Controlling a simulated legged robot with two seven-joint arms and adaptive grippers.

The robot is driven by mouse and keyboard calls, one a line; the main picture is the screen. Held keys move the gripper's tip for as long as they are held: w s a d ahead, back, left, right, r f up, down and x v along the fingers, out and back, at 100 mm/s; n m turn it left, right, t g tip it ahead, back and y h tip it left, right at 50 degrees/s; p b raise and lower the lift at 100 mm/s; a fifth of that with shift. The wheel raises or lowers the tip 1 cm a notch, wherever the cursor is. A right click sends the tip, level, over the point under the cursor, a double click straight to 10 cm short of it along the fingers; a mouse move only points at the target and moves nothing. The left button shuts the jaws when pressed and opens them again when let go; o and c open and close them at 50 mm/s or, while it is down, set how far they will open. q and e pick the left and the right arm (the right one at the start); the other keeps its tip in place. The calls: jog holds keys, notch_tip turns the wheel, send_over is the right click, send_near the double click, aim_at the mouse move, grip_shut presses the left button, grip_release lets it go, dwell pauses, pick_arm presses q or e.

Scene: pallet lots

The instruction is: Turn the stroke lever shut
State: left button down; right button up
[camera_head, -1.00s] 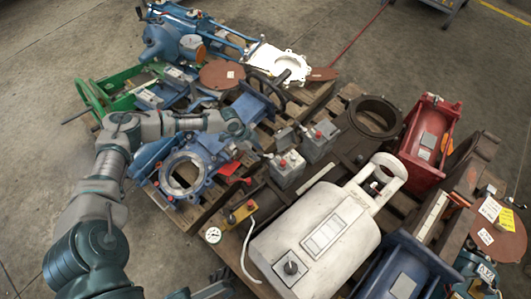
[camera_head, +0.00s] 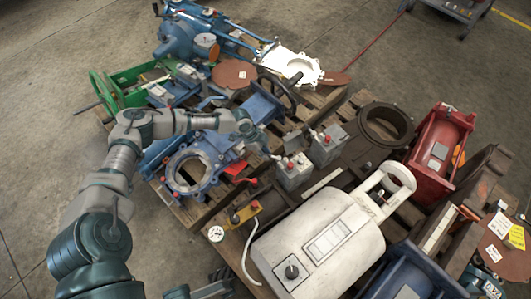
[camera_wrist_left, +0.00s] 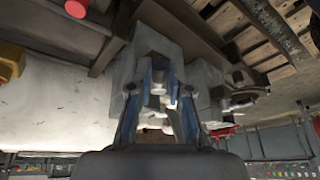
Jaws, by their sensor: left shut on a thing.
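My left gripper (camera_head: 262,143) reaches in from the left, over the blue valve, to the near side of two grey boxes with red knobs. One grey box (camera_head: 293,176) stands just right of and below the gripper, the other grey box (camera_head: 328,145) behind it. In the left wrist view, the two fingers of the left gripper (camera_wrist_left: 160,100) converge on a small pale part in front of a grey block (camera_wrist_left: 150,45). I take this part for the stroke lever; its shape is mostly hidden by the fingers. A dark part at the bottom edge may be my right gripper (camera_head: 208,290); its fingers are unclear.
A blue valve with a round opening (camera_head: 190,172) lies under my left arm. A large white actuator (camera_head: 320,245) fills the front. A yellow box (camera_head: 245,212), a gauge (camera_head: 216,234), a red cylinder (camera_head: 440,150) and a dark ring (camera_head: 385,125) crowd the wooden pallets.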

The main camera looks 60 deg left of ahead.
pick_arm(q)
jog(key=w+m+g, duration=0.1)
jog(key=m, duration=0.2)
jog(key=w+a+m+g+h, duration=0.1)
jog(key=w+m, duration=0.1)
jog(key=m, duration=0.2)
jog(key=w+a+m+g+h, duration=0.1)
jog(key=w+m, duration=0.1)
jog(key=m, duration=0.2)
jog(key=shift+g, duration=0.4)
dwell(0.5)
jog(key=c, duration=1.1)
grip_release()
jog(key=shift+a+f, duration=0.1)
jog(key=shift+w, duration=0.1)
jog(key=v, duration=1.2)
jog(key=shift+w+a, duration=0.15)
jog(key=shift+f, duration=0.1)
